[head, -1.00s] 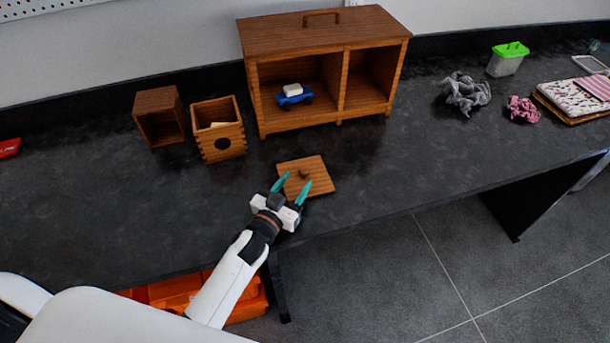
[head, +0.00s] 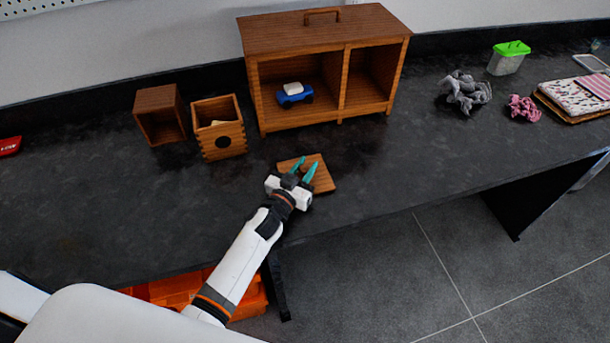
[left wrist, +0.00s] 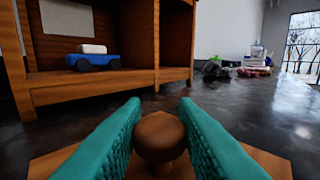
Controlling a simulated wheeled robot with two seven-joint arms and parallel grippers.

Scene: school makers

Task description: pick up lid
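The lid is a flat square wooden board (head: 322,179) with a small round knob, lying on the dark bench top near its front edge. In the left wrist view the brown knob (left wrist: 160,136) stands between my gripper's two teal fingers, and part of the lid (left wrist: 270,165) shows below. My left gripper (head: 305,168) is open, its fingers on either side of the knob with small gaps visible. It also shows in the left wrist view (left wrist: 158,118). My right gripper is not in view.
A wooden cabinet (head: 325,35) with a blue toy car (head: 294,95) stands behind the lid. An open wooden box (head: 219,128) and a second box (head: 158,103) stand left. Crumpled grey cloth (head: 465,92) lies right. Bench space beside the lid is clear.

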